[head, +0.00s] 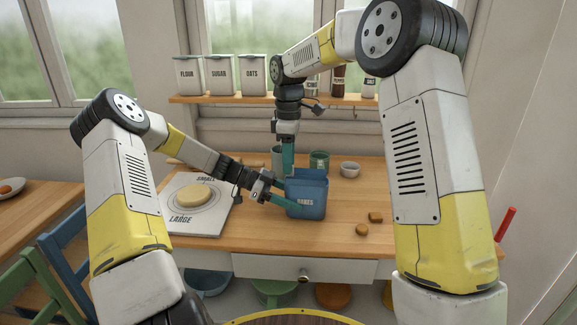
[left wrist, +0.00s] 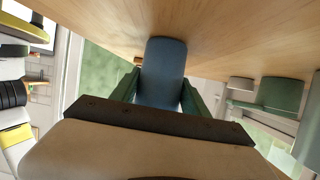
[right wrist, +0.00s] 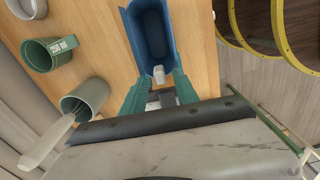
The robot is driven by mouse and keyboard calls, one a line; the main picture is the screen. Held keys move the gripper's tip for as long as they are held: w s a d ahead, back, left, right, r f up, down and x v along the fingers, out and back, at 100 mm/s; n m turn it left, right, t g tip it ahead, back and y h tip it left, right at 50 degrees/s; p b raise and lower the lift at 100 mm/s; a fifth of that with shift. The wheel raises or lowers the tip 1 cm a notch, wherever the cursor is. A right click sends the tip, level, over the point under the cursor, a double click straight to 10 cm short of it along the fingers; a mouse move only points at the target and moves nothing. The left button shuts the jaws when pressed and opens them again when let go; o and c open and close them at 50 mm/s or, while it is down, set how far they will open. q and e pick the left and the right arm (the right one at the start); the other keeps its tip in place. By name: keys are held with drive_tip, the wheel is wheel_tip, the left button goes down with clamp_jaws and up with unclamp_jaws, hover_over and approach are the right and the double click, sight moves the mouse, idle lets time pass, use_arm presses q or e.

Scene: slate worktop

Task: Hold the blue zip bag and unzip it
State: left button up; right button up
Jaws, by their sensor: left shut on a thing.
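The blue bag (head: 307,203), with white lettering on its front, stands upright on the wooden table. In the right wrist view its top is open and I see the dark inside of the bag (right wrist: 153,35). A small pale zip tab (right wrist: 159,74) sits at its near end. My left gripper (head: 283,194) is shut on the bag, its green fingers on either side; the bag also fills the middle of the left wrist view (left wrist: 163,70). My right gripper (right wrist: 162,80) points down at the bag's back left corner. Its fingers are apart around the tab, with gaps visible.
A white board (head: 195,222) with a pale round (head: 194,195) lies left of the bag. A green mug (head: 319,160), a grey-green cup (head: 277,157) and a pale bowl (head: 349,169) stand behind. Small brown pieces (head: 375,217) lie right. A shelf (head: 215,99) holds canisters.

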wheel_tip(320, 180, up, 10)
drive_tip(key=shift+r, duration=0.15)
use_arm(q)
drive_tip(key=o, duration=1.3)
